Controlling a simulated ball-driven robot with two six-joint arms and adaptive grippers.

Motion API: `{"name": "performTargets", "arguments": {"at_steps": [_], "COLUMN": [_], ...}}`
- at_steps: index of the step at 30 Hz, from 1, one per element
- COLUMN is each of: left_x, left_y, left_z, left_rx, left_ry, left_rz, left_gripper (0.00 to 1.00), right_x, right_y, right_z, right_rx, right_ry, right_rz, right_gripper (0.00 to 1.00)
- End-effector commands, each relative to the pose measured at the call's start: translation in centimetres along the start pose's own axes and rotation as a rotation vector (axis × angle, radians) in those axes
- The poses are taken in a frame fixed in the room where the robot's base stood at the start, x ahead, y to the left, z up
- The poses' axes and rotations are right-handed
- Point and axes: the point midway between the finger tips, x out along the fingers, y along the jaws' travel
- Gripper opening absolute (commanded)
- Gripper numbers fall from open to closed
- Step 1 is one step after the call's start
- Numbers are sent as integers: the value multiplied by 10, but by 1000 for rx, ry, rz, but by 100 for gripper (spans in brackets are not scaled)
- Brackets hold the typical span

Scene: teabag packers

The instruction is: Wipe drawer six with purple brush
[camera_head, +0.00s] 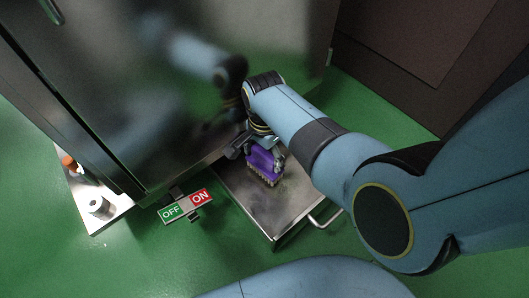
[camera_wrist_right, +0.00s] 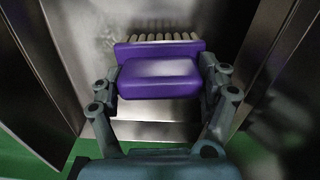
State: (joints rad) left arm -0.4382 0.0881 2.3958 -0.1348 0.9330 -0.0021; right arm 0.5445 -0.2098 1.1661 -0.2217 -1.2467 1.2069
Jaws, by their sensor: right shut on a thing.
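The purple brush (camera_head: 264,162) is held in my right gripper (camera_head: 262,150), with its pale bristles facing down toward the metal drawer (camera_head: 287,208). The drawer is pulled out from the metal cabinet, low near the green floor. The bristles look close to or on the drawer's surface; I cannot tell whether they touch. In the right wrist view, the gripper's fingers (camera_wrist_right: 158,88) close on both sides of the purple brush (camera_wrist_right: 158,70), and its bristles point away from the gripper. My left gripper is not in view.
The metal cabinet (camera_head: 150,90) rises behind the drawer. A drawer handle (camera_head: 327,218) sticks out at the front right. An OFF/ON sign (camera_head: 186,206) stands left of the drawer. A metal plate (camera_head: 85,205) with an orange knob (camera_head: 69,162) lies further left. Green floor is free below.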

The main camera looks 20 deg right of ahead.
Motion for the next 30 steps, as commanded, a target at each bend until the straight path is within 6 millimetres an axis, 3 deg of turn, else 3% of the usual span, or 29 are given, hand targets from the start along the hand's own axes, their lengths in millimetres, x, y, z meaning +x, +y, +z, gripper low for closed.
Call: {"name": "performTargets", "arguments": {"at_steps": [22,30], "left_x": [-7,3], "left_y": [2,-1], "left_z": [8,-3], "left_rx": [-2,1], "left_ry": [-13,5], "left_rz": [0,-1], "left_gripper": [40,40], "right_x": [15,10], "right_y": [0,10], "right_z": [0,0], "right_rx": [0,0], "right_ry": [0,2], "right_rz": [0,-2], "right_gripper": [51,51]}}
